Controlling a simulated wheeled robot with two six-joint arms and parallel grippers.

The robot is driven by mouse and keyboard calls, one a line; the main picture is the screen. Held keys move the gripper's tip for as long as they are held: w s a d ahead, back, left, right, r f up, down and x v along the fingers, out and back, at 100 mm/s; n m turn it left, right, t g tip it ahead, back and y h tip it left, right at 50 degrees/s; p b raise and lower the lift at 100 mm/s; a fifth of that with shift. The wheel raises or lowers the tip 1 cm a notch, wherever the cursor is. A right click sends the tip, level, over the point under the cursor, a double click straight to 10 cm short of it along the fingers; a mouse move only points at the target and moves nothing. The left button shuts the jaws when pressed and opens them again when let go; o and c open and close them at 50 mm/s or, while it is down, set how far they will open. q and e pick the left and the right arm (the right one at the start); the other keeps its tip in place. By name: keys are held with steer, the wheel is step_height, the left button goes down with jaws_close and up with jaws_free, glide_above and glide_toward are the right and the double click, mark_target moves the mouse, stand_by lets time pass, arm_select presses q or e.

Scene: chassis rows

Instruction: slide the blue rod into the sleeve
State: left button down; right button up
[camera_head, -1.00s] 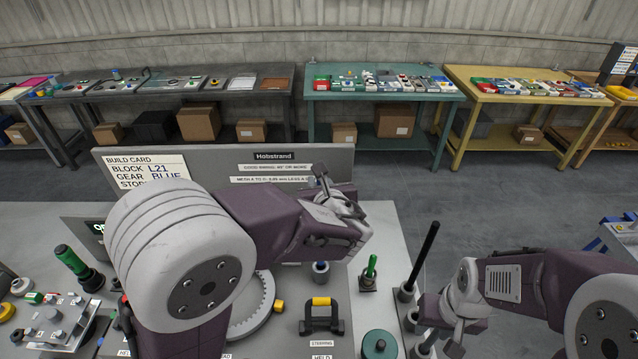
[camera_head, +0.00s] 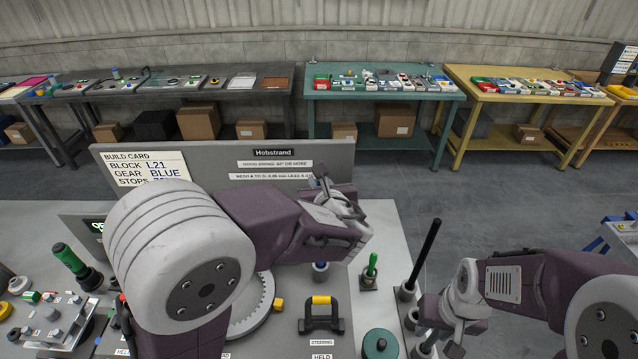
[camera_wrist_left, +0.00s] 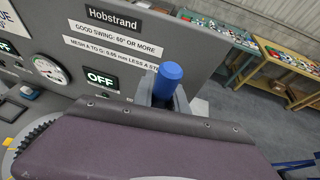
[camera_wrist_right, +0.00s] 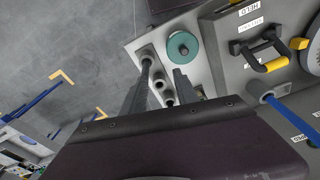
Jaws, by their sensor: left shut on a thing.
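The blue rod (camera_wrist_left: 169,80) stands upright between the jaws of my left gripper (camera_wrist_left: 163,92), its rounded top showing above them. In the head view my left gripper (camera_head: 345,212) is over the bench, and a short blue-grey piece (camera_head: 320,270) shows below it. In the right wrist view the rod's blue shaft (camera_wrist_right: 285,112) runs to a grey round collar (camera_wrist_right: 259,88), which may be the sleeve. I cannot tell how far the rod is inside it. My right gripper (camera_wrist_right: 160,90) is open and empty above the front right of the bench.
A black rod (camera_head: 425,252) stands in a holder at right. A green-topped peg (camera_head: 371,266), a black handle with a yellow grip (camera_head: 321,318), a teal disc (camera_head: 380,344) and a grey ring gear (camera_head: 258,310) are nearby. An upright sign panel (camera_head: 225,158) stands behind.

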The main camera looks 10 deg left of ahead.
arm_select(q)
steer(key=shift+f+b, duration=0.3)
steer(key=shift+f, duration=0.05)
stand_by(0.3)
steer(key=shift+f+b, duration=2.9)
steer(key=shift+b, duration=0.05)
steer(key=shift+f, duration=0.1)
steer(key=c, duration=1.3)
jaws_free()
steer(key=shift+o, duration=0.2)
steer(key=v, duration=0.9)
